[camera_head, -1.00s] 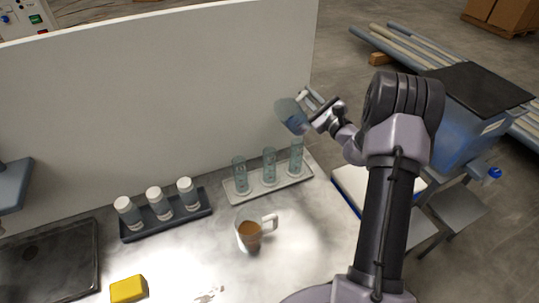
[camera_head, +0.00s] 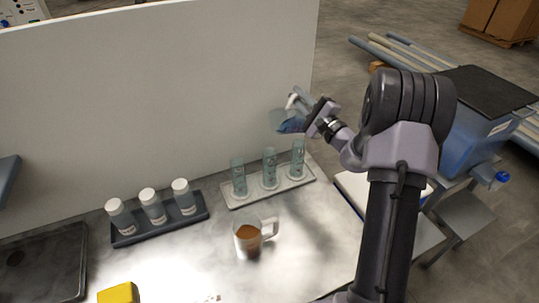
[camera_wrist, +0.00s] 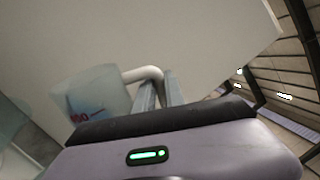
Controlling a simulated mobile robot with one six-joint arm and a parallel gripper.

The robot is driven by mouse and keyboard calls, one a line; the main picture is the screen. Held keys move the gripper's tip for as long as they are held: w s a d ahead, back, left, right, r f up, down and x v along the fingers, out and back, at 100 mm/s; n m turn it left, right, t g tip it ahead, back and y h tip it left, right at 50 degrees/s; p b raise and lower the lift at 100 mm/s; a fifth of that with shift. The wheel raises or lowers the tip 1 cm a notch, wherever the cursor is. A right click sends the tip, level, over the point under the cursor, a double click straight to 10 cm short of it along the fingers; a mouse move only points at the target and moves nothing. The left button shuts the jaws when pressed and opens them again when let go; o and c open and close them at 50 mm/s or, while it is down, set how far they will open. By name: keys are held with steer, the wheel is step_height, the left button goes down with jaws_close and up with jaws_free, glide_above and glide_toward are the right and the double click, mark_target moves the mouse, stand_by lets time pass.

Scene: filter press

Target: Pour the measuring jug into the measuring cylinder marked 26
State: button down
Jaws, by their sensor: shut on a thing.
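My gripper (camera_head: 302,101) is shut on the handle of a clear measuring jug (camera_head: 290,122) with blue liquid in it. The jug is held in the air, strongly tilted with its mouth toward the left, above and behind the row of cylinders. In the wrist view, the jug (camera_wrist: 92,105) has red marks, and its pale handle (camera_wrist: 143,73) is at my fingers (camera_wrist: 160,93). Three clear measuring cylinders stand upright on a pale tray (camera_head: 234,202): left (camera_head: 239,178), middle (camera_head: 269,170) and right (camera_head: 297,160). Their numbers are too small to read.
A second jug (camera_head: 247,238) with brown liquid stands in front of the tray. Several white-capped bottles (camera_head: 152,204) stand in a dark rack (camera_head: 126,237) at left. A yellow block (camera_head: 119,293) lies in front. A pale wall panel (camera_head: 150,90) rises behind the bench.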

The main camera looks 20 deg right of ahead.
mark_target(292, 104)
steer(key=shift+s+a+n+y+b, duration=0.2)
steer(key=shift+a+n+y+b, duration=0.1)
steer(key=shift+a+n+b, duration=0.4)
steer(key=shift+s+a+f+n+b, duration=0.2)
steer(key=shift+a+n+b, duration=0.1)
steer(key=shift+a+n, duration=0.25)
steer(key=shift+s+a+f+n+b, duration=0.15)
steer(key=shift+a+n+b, duration=0.15)
steer(key=shift+a+n, duration=0.2)
steer(key=shift+w+d+n+b, duration=0.1)
steer(key=shift+d+n+b, duration=0.15)
steer(key=shift+b, duration=0.15)
stand_by(0.5)
steer(key=shift+s+a+f+n+y+b, duration=0.15)
steer(key=shift+a+n+y+b, duration=0.25)
steer(key=shift+b, duration=0.55)
steer(key=shift+s+a+f+n+y+b, duration=0.15)
steer(key=shift+a+n+b, duration=0.3)
steer(key=shift+b, duration=0.45)
steer(key=shift+s+a+r+n+g+y+b, duration=0.1)
steer(key=shift+a+r+n+g+y+b, duration=0.1)
steer(key=shift+a+n+b, duration=0.5)
steer(key=shift+s+a+r+n+g+y+b, duration=0.15)
steer(key=shift+n+b, duration=0.2)
steer(key=shift+b, duration=0.7)
steer(key=shift+f, duration=0.1)
